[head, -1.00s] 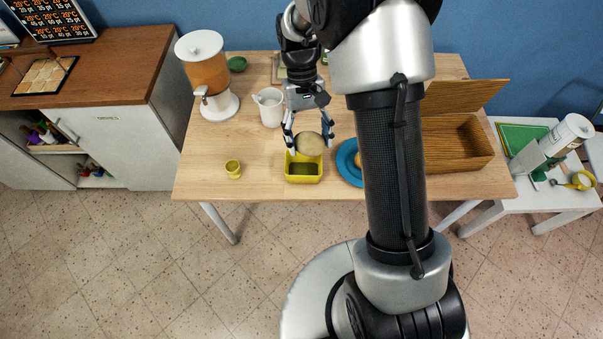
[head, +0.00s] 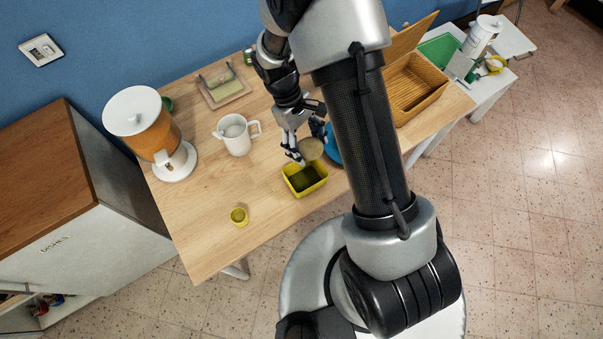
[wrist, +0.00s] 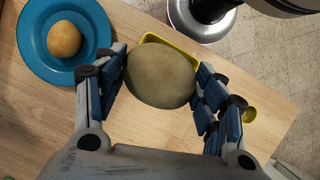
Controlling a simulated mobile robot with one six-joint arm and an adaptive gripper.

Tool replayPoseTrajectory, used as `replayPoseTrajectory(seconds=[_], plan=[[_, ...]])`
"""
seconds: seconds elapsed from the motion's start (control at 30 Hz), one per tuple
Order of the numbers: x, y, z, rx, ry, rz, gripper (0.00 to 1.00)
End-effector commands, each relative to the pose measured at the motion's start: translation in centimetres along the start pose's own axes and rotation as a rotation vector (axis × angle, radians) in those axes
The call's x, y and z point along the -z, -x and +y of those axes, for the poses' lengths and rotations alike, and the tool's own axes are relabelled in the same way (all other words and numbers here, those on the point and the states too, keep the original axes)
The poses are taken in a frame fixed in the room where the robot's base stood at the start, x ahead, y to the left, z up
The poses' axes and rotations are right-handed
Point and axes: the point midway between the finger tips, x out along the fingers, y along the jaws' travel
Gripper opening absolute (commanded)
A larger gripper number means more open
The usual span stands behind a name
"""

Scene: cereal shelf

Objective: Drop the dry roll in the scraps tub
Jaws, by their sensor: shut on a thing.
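My gripper (head: 307,152) is shut on a dull brownish roll (head: 311,149), held in the air near the back edge of a yellow tub (head: 292,188). In the wrist view the roll (wrist: 161,76) sits between my blue-padded fingers (wrist: 162,85) and covers most of the tub, whose yellow rim (wrist: 150,38) shows behind it. The tub has a dark green inside with no roll visible in it. A golden roll (wrist: 64,39) lies on a blue plate (wrist: 32,62) beside the gripper; in the head view my arm hides most of that plate (head: 332,146).
A small yellow cup (head: 239,217) stands left of the tub. A white jug (head: 236,136), a juice dispenser (head: 150,135) and a glass-like tray (head: 222,90) stand farther back. A wooden bread box (head: 414,90) is at the right. Bare tabletop (head: 195,210) lies at the left front.

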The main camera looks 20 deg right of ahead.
Motion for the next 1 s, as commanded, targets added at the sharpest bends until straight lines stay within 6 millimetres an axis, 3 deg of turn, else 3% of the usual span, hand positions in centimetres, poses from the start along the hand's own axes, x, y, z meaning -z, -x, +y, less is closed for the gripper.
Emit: replayPoseTrajectory(seconds=[0.53, 0.9, 0.93, 1.0], plan=[[2.1, -5.3, -0.1, -0.006, 0.019, 0.001, 0.41], [2.3, -5.7, -0.1, -0.006, 0.018, 0.001, 0.41], [2.3, -5.7, -0.1, -0.006, 0.018, 0.001, 0.66], [2.3, -5.7, -0.1, -0.006, 0.018, 0.001, 0.7]])
